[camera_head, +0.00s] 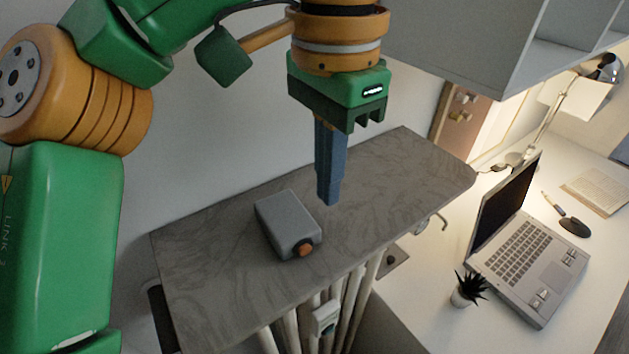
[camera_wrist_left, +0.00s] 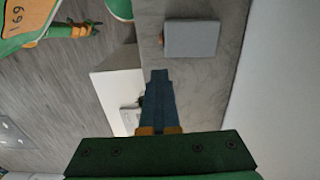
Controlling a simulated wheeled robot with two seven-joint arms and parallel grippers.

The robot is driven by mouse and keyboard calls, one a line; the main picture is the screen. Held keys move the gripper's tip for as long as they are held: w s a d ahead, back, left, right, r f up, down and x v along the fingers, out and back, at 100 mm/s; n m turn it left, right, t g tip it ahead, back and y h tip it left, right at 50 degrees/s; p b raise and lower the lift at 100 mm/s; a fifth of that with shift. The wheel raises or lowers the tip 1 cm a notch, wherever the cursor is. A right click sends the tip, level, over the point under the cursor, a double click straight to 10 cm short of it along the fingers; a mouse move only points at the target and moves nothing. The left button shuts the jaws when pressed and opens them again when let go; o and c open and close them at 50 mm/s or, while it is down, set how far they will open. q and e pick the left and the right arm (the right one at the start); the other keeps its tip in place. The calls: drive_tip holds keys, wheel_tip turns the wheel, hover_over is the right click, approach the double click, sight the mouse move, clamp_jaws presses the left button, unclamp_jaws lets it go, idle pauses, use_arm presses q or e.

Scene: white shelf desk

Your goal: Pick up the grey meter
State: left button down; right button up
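The grey meter (camera_head: 286,222) is a box with rounded edges and an orange-brown round part on its near end. It lies on a grey stone-patterned slab. It also shows in the left wrist view (camera_wrist_left: 191,39), near the top. My left gripper (camera_head: 328,201) points down over the slab, to the right of the meter and apart from it. Its blue fingers (camera_wrist_left: 158,76) are together with nothing between them.
The grey slab (camera_head: 210,285) sits over a white radiator (camera_head: 350,300). To the right, a white desk (camera_head: 415,300) holds a laptop (camera_head: 520,245), a small potted plant (camera_head: 467,291) and a lamp (camera_head: 548,120). A white shelf unit (camera_head: 460,45) hangs above. The slab around the meter is clear.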

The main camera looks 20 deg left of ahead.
use_arm(q)
drive_tip(key=s+d+r+p, duration=0.1)
drive_tip(key=s+d+r, duration=0.5)
drive_tip(key=s+d, duration=0.1)
drive_tip(key=shift+s+d+r+p, duration=0.15)
drive_tip(key=shift+s+d+p, duration=0.2)
drive_tip(key=shift+d+p, duration=0.05)
use_arm(e)
wheel_tip(320, 180, up, 3)
drive_tip(key=shift+d+r, duration=0.1)
drive_tip(key=shift+d, duration=0.05)
use_arm(q)
drive_tip(key=shift+c, duration=1.6)
unclamp_jaws()
